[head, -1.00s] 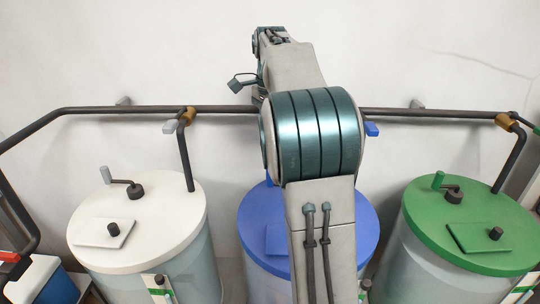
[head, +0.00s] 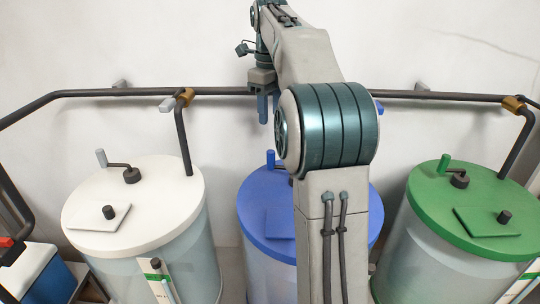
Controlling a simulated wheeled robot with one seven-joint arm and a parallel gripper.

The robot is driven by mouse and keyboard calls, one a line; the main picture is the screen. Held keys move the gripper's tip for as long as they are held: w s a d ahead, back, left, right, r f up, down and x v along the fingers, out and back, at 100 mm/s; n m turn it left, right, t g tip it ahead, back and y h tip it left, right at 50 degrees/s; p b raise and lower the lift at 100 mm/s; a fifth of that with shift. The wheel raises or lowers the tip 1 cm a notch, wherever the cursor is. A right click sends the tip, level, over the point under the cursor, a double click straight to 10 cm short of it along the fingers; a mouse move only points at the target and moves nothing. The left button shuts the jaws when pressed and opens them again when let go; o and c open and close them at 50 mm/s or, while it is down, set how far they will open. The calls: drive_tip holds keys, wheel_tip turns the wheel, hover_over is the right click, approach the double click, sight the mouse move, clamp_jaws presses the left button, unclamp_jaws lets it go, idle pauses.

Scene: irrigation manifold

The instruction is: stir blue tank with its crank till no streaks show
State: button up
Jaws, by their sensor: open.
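The blue tank (head: 262,272) stands in the middle, its right part hidden behind my arm. Its blue lid (head: 258,196) carries a crank with an upright blue handle (head: 270,160), partly visible just left of my arm. My gripper (head: 266,114) points down above and behind the crank handle in the picture, apart from it. It is open and holds nothing; the arm's elbow covers part of it. I cannot make out streaks in the tank from here.
A white-lidded tank (head: 140,235) stands left and a green-lidded tank (head: 475,215) right, each with its own crank. A dark pipe (head: 130,92) runs along the wall behind, with valves and downpipes. A blue-and-white box (head: 45,275) sits at lower left.

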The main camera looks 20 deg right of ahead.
sight(270, 151)
wheel_tip(270, 151, down, 13)
drive_tip(key=shift+r+b, duration=0.1)
drive_tip(key=shift+b, duration=0.4)
clamp_jaws()
